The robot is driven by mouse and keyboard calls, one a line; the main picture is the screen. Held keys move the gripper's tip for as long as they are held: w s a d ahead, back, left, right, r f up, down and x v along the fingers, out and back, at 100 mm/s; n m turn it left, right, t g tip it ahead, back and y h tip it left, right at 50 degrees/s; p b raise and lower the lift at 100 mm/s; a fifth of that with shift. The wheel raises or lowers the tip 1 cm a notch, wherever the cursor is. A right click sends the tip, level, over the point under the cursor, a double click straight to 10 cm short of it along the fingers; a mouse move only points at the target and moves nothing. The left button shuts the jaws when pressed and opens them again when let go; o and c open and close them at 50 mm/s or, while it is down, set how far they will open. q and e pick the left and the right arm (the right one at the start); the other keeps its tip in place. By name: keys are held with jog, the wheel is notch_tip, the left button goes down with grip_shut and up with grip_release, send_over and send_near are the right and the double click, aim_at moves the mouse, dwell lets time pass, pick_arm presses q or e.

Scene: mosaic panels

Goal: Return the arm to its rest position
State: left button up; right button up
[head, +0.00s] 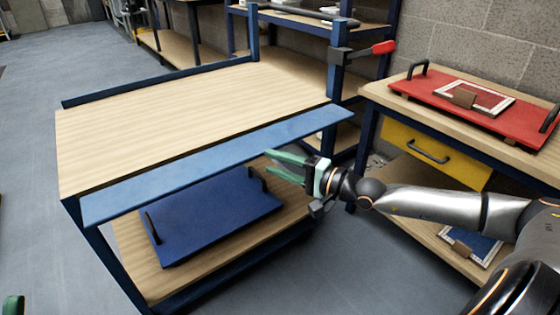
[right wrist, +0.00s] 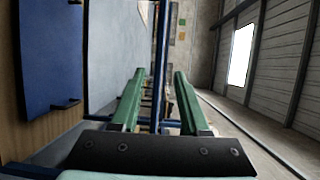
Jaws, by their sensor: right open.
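My right gripper (head: 273,164), with green fingers, is open and empty. It reaches in from the right and hangs in front of the blue front edge of the wooden-topped bench, above the lower shelf's level. In the right wrist view both green fingers of the right gripper (right wrist: 156,75) stand apart with nothing between them. A small green piece at the bottom left corner of the head view looks like a fingertip of my left gripper (head: 13,305); the rest of it is out of view.
The bench top (head: 190,105) is bare. A blue tray with black handles (head: 215,215) lies on its lower shelf. On the right bench, a red tray (head: 425,92) holds a framed panel (head: 490,98). A yellow drawer (head: 435,155) is below. A red-handled clamp (head: 383,47) is on a blue post.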

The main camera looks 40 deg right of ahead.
jog(key=shift+s+d, duration=0.15)
jog(key=shift+s, duration=0.25)
